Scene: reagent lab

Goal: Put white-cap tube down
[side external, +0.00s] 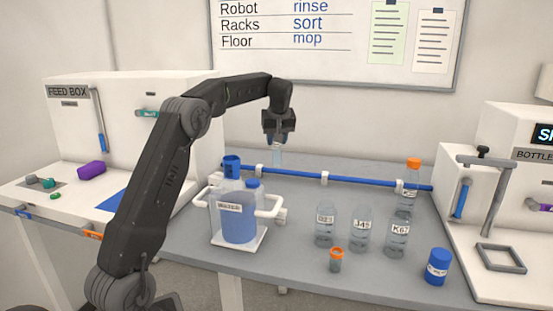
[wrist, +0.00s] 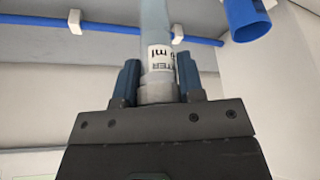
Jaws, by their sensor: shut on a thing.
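My gripper (side external: 278,139) is raised above the bench near the back blue rail. It is shut on a clear tube (side external: 277,154), which hangs below the jaws, clear of the bench. In the wrist view, my gripper (wrist: 156,82) has its two blue-grey fingers on either side of the tube's whitish cap (wrist: 157,92). The tube (wrist: 155,22) carries a white printed label (wrist: 161,58), readable only in part. The cap is hidden by the jaws in the side view.
A jug with blue liquid (side external: 239,222) and a blue tube-shaped holder (side external: 231,166) stand left of centre. Clear bottles (side external: 359,230), an orange-capped vial (side external: 336,259) and a blue jar (side external: 437,266) stand to the right. A blue rail (side external: 350,180) runs along the back.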

